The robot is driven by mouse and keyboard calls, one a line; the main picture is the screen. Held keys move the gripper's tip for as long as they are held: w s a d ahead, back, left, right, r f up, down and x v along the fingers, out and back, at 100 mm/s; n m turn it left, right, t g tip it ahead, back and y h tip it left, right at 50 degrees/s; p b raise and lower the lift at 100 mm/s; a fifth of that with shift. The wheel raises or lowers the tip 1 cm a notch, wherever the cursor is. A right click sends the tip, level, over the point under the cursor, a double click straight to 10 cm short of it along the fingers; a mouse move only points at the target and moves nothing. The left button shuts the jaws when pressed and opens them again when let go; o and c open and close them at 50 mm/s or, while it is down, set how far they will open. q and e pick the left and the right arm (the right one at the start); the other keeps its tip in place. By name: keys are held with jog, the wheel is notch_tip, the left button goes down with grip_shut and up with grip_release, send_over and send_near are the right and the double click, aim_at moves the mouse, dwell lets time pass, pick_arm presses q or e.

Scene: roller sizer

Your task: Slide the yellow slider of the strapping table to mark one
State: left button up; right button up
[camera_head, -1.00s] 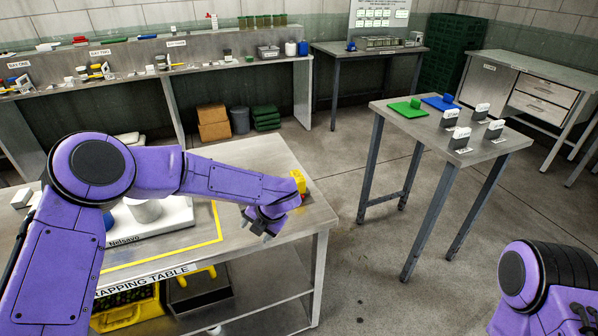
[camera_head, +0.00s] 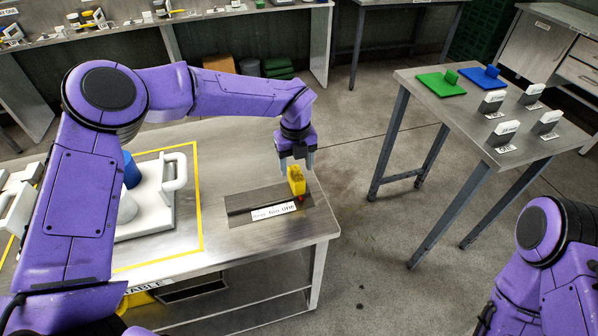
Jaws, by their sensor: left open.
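The yellow slider (camera_head: 296,181) stands upright at the right end of a dark track plate (camera_head: 240,206) on the strapping table (camera_head: 225,240). A small red tip shows at its lower right. A white label (camera_head: 273,211) with dark lettering lies along the front of the plate; its text is too small to read surely. My left gripper (camera_head: 297,163) is open and points down, just above and behind the slider's top. I cannot tell whether its fingers touch the slider. My right arm shows at the lower right, but its gripper is out of view.
A white machine (camera_head: 155,200) with a handle and a blue part stands left on the table inside a yellow outline. A side table (camera_head: 480,120) at right holds a green plate (camera_head: 441,84), a blue plate (camera_head: 483,78) and several small label stands. Floor between the tables is clear.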

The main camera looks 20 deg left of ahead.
aim_at(295, 176)
pick_arm(q)
jog(key=f, duration=0.1)
jog(key=s+f, duration=0.1)
jog(key=f, duration=0.1)
jog(key=shift+p, duration=0.4)
jog(key=f, duration=0.1)
jog(key=w+f, duration=0.1)
jog(key=f, duration=0.1)
jog(key=shift+w+f, duration=0.3)
jog(key=shift+s+r, duration=0.15)
jog(key=shift+s, duration=0.15)
jog(key=shift+s+r, duration=0.1)
jog(key=shift+c, duration=1.2)
grip_shut()
pick_arm(e)
jog(key=shift+s+r, duration=0.15)
jog(key=shift+r, duration=0.65)
